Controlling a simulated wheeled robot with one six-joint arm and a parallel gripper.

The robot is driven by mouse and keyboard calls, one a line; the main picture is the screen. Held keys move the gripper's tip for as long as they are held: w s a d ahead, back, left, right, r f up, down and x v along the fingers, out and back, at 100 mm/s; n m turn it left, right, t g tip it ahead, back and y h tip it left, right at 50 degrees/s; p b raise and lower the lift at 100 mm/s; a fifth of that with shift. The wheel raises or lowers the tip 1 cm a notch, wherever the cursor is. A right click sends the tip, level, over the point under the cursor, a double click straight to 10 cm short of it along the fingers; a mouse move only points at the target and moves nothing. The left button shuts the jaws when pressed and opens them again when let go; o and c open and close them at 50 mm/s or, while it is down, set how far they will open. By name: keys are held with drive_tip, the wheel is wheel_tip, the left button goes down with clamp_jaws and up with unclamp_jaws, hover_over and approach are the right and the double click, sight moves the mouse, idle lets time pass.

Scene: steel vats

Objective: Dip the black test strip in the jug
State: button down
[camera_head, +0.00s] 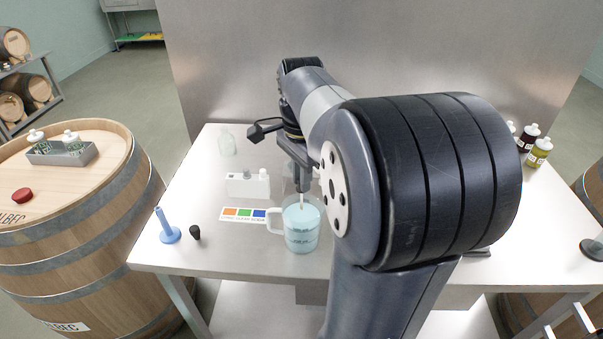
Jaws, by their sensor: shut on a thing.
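The clear jug (303,236) stands near the front edge of the white table, with pale blue liquid in it and its handle to the left. My gripper (302,188) points down just above the jug's mouth. It is shut on a thin strip (301,202), of which only a short pale part shows below the fingers. The strip reaches down at the jug's opening; I cannot tell whether its lower end touches the liquid. No black part of the strip can be made out. My arm hides the area right of the jug.
A colour chart card (244,214) lies left of the jug, with a white box (247,185) behind it. A blue cylinder on a foot (167,228) and a black stopper (195,232) stand at the front left. A clear bottle (227,143) stands farther back. Small bottles (540,150) stand at the right.

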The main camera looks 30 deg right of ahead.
drive_tip(key=shift+f+b, duration=1.1)
drive_tip(key=shift+f, duration=0.85)
drive_tip(key=shift+r, duration=0.1)
idle(1.4)
wheel_tip(320, 180, up, 9)
drive_tip(key=p, duration=0.8)
drive_tip(key=shift+f, duration=0.2)
